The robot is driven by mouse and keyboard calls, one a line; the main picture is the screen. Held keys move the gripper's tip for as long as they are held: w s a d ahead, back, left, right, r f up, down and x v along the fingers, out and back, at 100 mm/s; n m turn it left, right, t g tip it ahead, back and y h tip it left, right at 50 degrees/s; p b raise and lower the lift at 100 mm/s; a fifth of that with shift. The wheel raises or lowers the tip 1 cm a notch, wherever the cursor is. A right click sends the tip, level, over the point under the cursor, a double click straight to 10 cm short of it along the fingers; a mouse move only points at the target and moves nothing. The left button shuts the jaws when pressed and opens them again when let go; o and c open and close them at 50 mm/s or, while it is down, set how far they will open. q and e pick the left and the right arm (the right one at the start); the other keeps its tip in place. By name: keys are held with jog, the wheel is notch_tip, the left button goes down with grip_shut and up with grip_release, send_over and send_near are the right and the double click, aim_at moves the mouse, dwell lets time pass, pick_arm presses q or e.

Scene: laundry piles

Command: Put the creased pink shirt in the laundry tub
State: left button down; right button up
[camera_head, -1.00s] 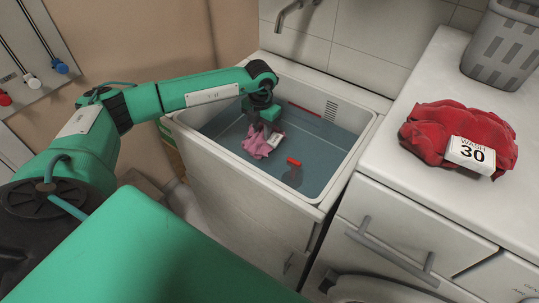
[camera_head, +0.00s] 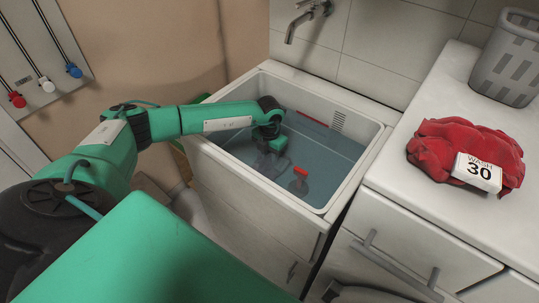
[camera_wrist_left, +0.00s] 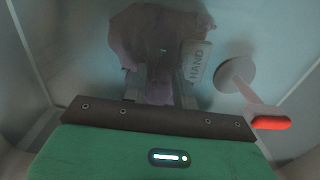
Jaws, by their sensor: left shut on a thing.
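The pink shirt (camera_wrist_left: 150,35) looks dull purple under the water in the left wrist view, with a tag (camera_wrist_left: 198,62) reading HAND beside it. My left gripper (camera_wrist_left: 160,85) is shut on the shirt; part of the cloth bunches between its fingers. In the head view my left gripper (camera_head: 268,163) reaches down into the water of the white laundry tub (camera_head: 228,172), and the shirt there is only a faint blur. My right gripper is not in view.
A red-topped plug or stopper (camera_head: 301,172) stands in the tub near the gripper. A red garment (camera_head: 450,150) tagged WASH 30 lies on the white counter at right, with a grey basket (camera_head: 508,60) behind it. A tap (camera_head: 298,22) hangs above the tub.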

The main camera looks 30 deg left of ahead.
aim_at(270, 156)
pick_arm(q)
jog(key=c, duration=1.1)
grip_release()
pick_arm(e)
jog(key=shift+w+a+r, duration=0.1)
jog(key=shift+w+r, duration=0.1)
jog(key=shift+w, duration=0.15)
pick_arm(q)
jog(key=shift+r, duration=0.15)
jog(key=shift+w+r, duration=0.1)
jog(key=shift+r, duration=0.25)
notch_tip(270, 156, up, 3)
jog(key=shift+r, duration=0.2)
notch_tip(270, 156, up, 8)
jog(key=b, duration=0.1)
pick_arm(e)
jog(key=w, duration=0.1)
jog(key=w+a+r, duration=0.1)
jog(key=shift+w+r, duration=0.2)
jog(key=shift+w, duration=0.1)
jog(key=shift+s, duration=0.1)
